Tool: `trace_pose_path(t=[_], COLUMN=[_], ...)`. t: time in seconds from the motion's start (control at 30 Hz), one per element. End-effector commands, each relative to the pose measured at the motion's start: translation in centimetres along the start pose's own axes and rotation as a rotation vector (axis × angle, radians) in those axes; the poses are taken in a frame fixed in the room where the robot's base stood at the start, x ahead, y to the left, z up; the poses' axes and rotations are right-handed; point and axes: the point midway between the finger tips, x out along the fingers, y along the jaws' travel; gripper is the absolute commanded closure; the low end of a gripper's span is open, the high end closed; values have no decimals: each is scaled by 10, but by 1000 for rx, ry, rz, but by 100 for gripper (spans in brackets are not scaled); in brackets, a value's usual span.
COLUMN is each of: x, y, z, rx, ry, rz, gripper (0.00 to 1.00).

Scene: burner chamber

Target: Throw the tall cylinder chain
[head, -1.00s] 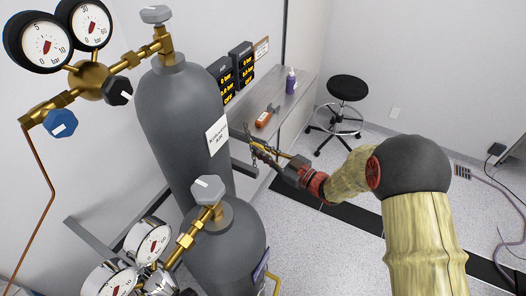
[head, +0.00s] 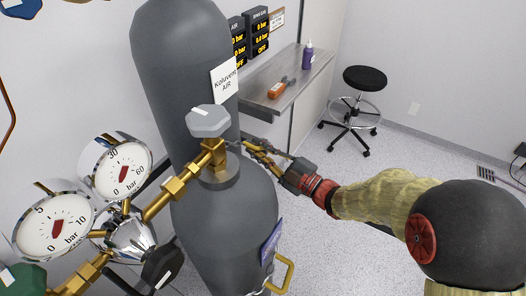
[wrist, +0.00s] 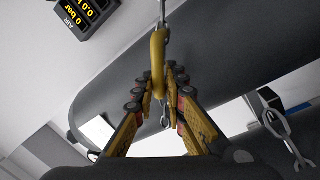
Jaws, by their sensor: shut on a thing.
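The tall grey cylinder (head: 180,80) stands upright at the back, with a white label on its side. Its dark body also crosses the wrist view (wrist: 215,60). My gripper (head: 252,147) reaches in from the right, to the right of the tall cylinder and just behind the short cylinder's valve. In the wrist view my gripper (wrist: 160,85) is shut on the brass hook (wrist: 157,48) of the chain. Metal links show above and below the hook. Another piece of chain (wrist: 285,130) hangs at the right of the wrist view. The cylinder valve hides part of the chain in the head view.
A shorter grey cylinder (head: 225,230) with a brass valve and pressure gauges (head: 122,170) stands in front. A metal shelf (head: 275,95) holds an orange tool (head: 278,89) and a purple bottle (head: 307,56). A black stool (head: 365,78) stands at the back.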

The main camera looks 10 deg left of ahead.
Motion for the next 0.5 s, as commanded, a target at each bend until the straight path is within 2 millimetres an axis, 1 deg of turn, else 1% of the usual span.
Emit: trace_pose_path(t=[0.03,0.1,0.5], x=[-3,-4,-11], y=[-13,-21,-61], z=[5,6,14], rx=[-36,-90,-394], ry=[7,16,69], rz=[1,2,6], gripper=[100,100,100])
